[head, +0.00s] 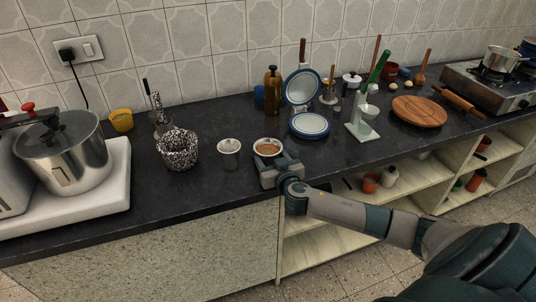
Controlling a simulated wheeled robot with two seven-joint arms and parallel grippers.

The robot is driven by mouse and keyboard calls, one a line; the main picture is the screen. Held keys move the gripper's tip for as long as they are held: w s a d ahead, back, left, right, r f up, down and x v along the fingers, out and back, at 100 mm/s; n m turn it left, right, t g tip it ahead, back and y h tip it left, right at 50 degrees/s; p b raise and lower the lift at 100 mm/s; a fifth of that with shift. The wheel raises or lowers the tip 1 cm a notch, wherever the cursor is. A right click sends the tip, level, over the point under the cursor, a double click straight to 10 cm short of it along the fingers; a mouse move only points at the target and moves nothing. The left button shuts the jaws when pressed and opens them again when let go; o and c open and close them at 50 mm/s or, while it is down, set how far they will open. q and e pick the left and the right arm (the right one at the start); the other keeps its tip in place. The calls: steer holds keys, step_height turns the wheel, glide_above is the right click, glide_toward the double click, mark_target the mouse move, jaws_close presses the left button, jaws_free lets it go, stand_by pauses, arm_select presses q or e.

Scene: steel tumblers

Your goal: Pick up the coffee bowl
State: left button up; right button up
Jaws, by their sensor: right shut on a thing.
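The coffee bowl (267,147) is a small white bowl with brown contents, near the front edge of the dark counter. My right gripper (277,164) reaches in from the lower right and is shut on the near side of the bowl. The gripper body hides the bowl's lower front, so I cannot tell whether it still touches the counter. My left gripper is not in view.
A second small white bowl (229,147) stands just left. A speckled pot (177,151) is further left, and blue-rimmed plates (310,126) are to the right. A bottle (273,91) stands behind. The counter (210,188) is clear at the front left.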

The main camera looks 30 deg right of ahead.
mark_target(269, 143)
steer(key=shift+r, duration=0.3)
steer(key=shift+r, duration=1.5)
steer(key=shift+d+r, duration=0.15)
steer(key=shift+r, duration=0.15)
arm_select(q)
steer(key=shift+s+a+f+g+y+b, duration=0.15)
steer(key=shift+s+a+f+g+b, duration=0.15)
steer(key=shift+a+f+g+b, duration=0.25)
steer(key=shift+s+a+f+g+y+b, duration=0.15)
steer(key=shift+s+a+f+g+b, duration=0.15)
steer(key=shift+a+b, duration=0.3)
arm_select(e)
steer(key=s+d+r, duration=0.3)
steer(key=d+r, duration=0.3)
steer(key=d, duration=0.4)
steer(key=shift+s+d+r, duration=0.25)
steer(key=shift+d+r, duration=0.15)
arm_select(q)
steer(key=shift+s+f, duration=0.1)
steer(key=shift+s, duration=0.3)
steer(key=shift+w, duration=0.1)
